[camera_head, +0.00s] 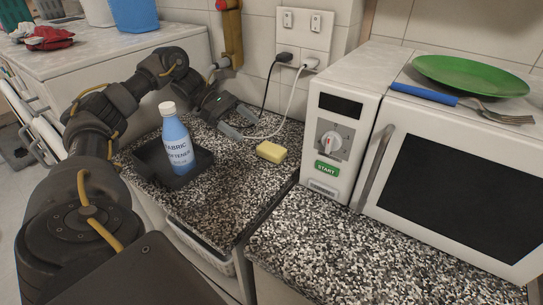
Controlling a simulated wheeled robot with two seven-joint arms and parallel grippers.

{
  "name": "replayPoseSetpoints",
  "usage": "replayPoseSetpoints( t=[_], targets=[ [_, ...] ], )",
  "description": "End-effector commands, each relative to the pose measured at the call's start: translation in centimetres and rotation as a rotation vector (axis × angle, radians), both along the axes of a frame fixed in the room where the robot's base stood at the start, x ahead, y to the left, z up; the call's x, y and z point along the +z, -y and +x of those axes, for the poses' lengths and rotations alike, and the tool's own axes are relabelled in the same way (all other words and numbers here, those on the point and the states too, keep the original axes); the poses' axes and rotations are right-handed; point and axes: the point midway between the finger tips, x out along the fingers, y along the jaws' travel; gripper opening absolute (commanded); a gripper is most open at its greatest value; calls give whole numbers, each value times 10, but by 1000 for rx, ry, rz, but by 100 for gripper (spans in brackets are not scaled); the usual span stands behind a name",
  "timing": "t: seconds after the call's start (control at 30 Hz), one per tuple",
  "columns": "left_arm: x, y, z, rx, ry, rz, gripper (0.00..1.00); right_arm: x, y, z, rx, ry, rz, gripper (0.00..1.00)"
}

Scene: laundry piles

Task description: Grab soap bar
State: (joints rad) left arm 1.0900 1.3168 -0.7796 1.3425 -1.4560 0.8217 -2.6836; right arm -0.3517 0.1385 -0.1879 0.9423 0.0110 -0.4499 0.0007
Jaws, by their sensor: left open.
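The soap bar is a small yellow block (271,152) lying on the speckled countertop (215,205), left of the microwave. My left gripper (244,125) reaches in from the left over the counter. Its fingers are open and empty, apart from the soap, a little behind and to the left of it. My right gripper is not in the head view.
A blue fabric softener bottle (178,143) with a white cap stands in a dark tray (203,160). A white microwave (345,130) stands on the right, with a green plate (468,74) and a blue-handled fork (425,94) on top. Cords (290,95) hang from the wall socket behind the soap.

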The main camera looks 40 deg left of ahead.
Motion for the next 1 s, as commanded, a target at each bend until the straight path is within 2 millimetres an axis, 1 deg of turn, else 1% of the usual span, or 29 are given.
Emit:
replayPoseSetpoints(
  t=[0.03,0.1,0.13,0.2,0.3,0.47,0.57,0.7,0.8,0.9,1.0],
  targets=[
    [-7,4,1,-3,1,0,77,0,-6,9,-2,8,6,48],
    [-8,8,2,0,0,-1,77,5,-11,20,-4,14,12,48],
    [-10,11,3,-2,0,0,77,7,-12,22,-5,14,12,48],
    [-14,20,5,-2,-3,2,77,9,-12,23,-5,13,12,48],
    [-17,27,8,0,-2,1,77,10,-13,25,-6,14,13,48],
    [-18,31,9,2,0,0,77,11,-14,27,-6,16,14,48],
    [-20,33,10,1,0,0,77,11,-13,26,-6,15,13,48],
    [-28,48,11,-2,-2,-2,77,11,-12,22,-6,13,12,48],
    [-35,60,14,-1,-1,-2,77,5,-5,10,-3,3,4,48],
    [-41,70,17,0,-1,-1,77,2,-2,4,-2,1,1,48],
    [-44,74,19,2,0,-1,77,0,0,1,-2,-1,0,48]
  ],
)
